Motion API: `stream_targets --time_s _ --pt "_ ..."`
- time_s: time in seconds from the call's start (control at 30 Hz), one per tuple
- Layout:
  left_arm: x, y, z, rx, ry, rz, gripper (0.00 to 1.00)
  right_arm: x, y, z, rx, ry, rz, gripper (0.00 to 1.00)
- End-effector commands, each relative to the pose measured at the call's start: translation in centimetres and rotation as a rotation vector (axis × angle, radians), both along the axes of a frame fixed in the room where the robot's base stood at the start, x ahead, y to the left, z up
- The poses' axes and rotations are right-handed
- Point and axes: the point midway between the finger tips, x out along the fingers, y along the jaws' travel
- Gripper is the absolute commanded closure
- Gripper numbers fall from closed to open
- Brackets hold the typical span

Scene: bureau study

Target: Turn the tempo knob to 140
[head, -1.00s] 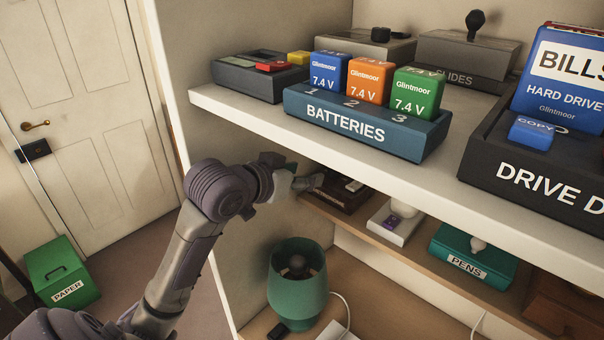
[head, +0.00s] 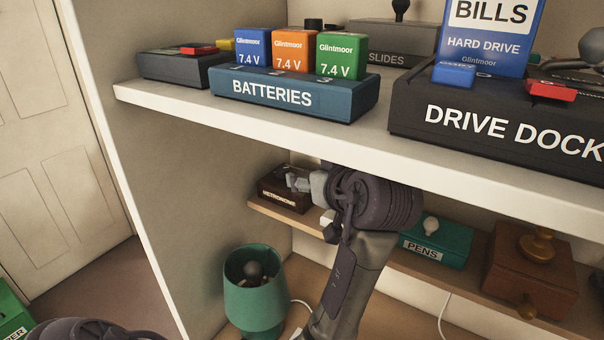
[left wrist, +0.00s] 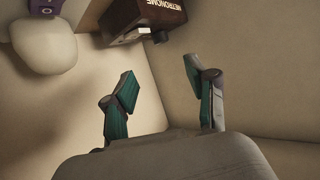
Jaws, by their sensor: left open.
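The metronome (head: 278,196) is a dark brown box with its name on the front, on the wooden lower shelf below the white shelf. It also shows upside down at the top of the left wrist view (left wrist: 150,14), with a pale piece and a small dark knob (left wrist: 160,37) at its edge. I cannot read any tempo mark. My left gripper (head: 294,183) overlaps the metronome's upper right in the head view. In the left wrist view its green-padded fingers (left wrist: 158,72) are apart and empty, short of the metronome. My right gripper is not in view.
The white shelf (head: 230,125) overhangs my arm and carries the batteries tray (head: 290,97) and drive dock (head: 500,124). A teal pens box (head: 452,241) and a brown box (head: 525,278) stand to the right. A green pot (head: 255,305) is below.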

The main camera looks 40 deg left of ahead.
Motion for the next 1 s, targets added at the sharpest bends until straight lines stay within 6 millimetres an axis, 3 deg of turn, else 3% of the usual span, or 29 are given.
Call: stream_targets --time_s 0.17,0.7,1.0 --pt "0.4 1.3 -0.3 0.003 0.003 0.012 0.43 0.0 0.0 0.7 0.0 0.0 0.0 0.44" --pt "4.8 9.9 -4.2 0.004 0.004 0.01 0.43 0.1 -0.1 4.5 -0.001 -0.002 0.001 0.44" --pt "5.6 11.4 -5.2 0.001 -0.001 0.008 0.43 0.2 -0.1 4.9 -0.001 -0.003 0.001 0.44"
